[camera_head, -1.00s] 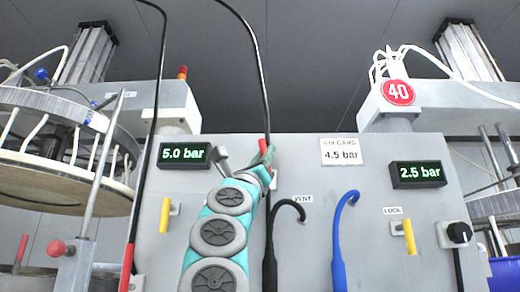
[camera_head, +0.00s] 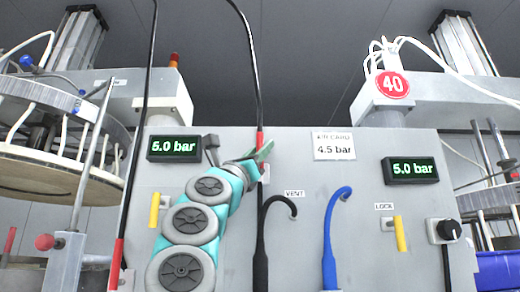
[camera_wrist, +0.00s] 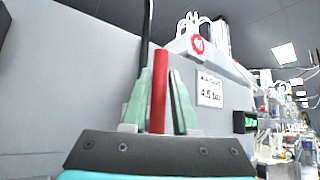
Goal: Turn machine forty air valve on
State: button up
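The right pressure display (camera_head: 412,170), by the round 40 sign (camera_head: 393,85), reads 5.0 bar. A red lever handle (camera_head: 260,142) stands about upright on the grey panel, in line with a black hose. My gripper (camera_head: 262,152) is at this handle, and its green finger hides part of it. In the wrist view the red handle (camera_wrist: 159,92) rises between the two green fingers of my gripper (camera_wrist: 161,100), one on each side. The fingers look very close to the handle, but I cannot tell whether they press on it.
The left display (camera_head: 173,148) reads 5.0 bar, with another yellow lever (camera_head: 154,210) below.

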jog(key=o, duration=0.3)
jog(key=shift+a+f, duration=0.1)
jog(key=shift+s+a+f+b, duration=0.2)
jog(key=shift+s+f+b, duration=0.2)
jog(key=shift+b, duration=0.3)
jog(key=b+v, duration=0.5)
jog(key=v, duration=0.1)
jog(key=shift+s+a+f, duration=0.1)
jog(key=shift+a+f, duration=0.05)
